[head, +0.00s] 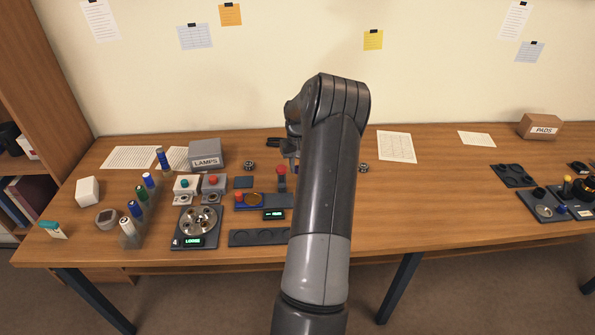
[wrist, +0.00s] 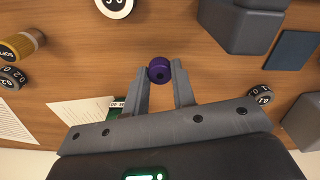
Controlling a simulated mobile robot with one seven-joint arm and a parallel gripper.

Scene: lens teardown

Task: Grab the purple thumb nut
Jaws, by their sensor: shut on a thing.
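The purple thumb nut (wrist: 160,65) is small and round, with a dark hole in the face turned to the wrist camera. My gripper (wrist: 160,78) is shut on it in the wrist view, with one finger on each side at the tips. Wooden table top shows around the nut; I cannot tell how far it is above the wood. In the head view my arm hides the nut and most of the gripper.
A grey lamps box (head: 206,155), a dial unit reading LOOSE (head: 195,228) and several upright cylinders stand left of my arm. A pads box (head: 540,126) and dark trays are at the far right. The table just right of my arm is mostly clear.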

